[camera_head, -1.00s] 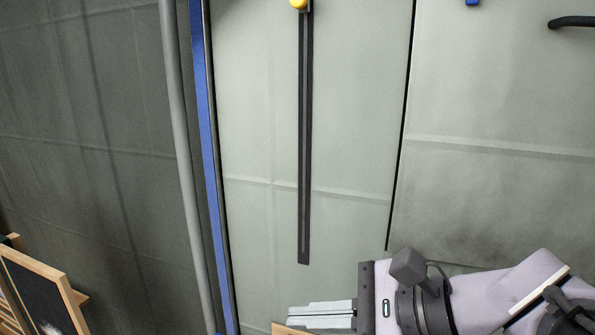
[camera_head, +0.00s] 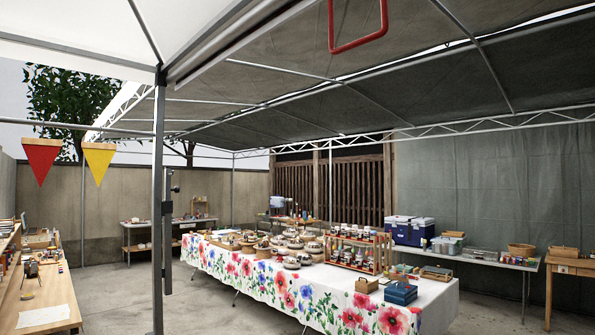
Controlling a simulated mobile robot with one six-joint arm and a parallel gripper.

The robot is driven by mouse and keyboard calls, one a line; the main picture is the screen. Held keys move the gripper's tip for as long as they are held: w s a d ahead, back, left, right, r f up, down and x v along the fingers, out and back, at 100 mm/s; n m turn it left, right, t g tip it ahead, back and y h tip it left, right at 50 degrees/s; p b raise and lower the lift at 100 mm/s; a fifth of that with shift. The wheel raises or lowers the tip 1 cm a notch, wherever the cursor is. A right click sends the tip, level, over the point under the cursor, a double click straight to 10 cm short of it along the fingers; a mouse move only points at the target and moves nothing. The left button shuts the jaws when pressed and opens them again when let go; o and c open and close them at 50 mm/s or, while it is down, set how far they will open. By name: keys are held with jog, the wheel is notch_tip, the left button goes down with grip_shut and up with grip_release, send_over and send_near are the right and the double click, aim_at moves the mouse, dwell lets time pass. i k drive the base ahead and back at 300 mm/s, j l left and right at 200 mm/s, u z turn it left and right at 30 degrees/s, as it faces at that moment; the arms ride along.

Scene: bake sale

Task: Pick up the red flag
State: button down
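A red triangular flag (camera_head: 41,160) hangs point down at the upper left of the head view, with a tan strip along its top edge. A yellow triangular flag (camera_head: 98,161) of the same shape hangs just to its right. Both hang high, left of a grey metal post, with a gap between them. My gripper is not in the head view now, so its state and its place relative to the red flag are hidden.
A grey tent post (camera_head: 158,220) stands right of the flags. A long table with a flowered cloth (camera_head: 270,287), loaded with baked goods, fills the middle. A wooden bench (camera_head: 30,290) runs along the left. Bare floor (camera_head: 120,295) lies between them.

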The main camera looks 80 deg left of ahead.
aim_at(41, 154)
jog(key=u, duration=4.15)
jog(key=i, duration=0.05)
